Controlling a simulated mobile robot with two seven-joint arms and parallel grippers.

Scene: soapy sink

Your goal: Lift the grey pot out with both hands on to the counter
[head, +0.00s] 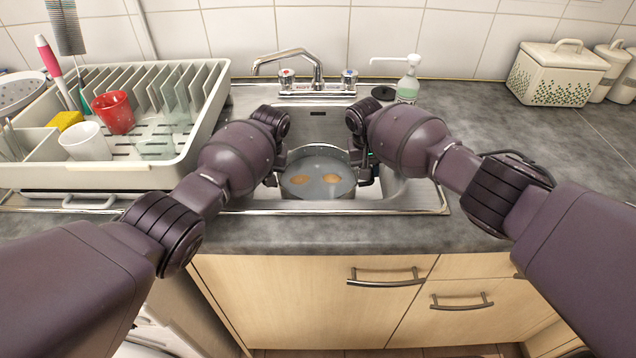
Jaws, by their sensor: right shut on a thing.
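The grey pot (318,187) sits in the metal sink, seen from above, with murky water and two brownish patches inside. My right gripper (368,174) is at the pot's right side and is shut on it. My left gripper (273,174) is at the pot's left side, mostly hidden behind my own forearm, so I cannot tell if it is open or shut. Whether the pot touches the sink floor is hidden. The grey counter (330,232) runs in front of the sink and to both sides.
A dish rack (205,108) with a red cup (114,112), a white cup (84,142) and a yellow sponge (65,120) stands at the left. The faucet (318,75) is behind the sink. A soap bottle (408,85) and a white box (556,75) stand at back right. The right counter is mostly clear.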

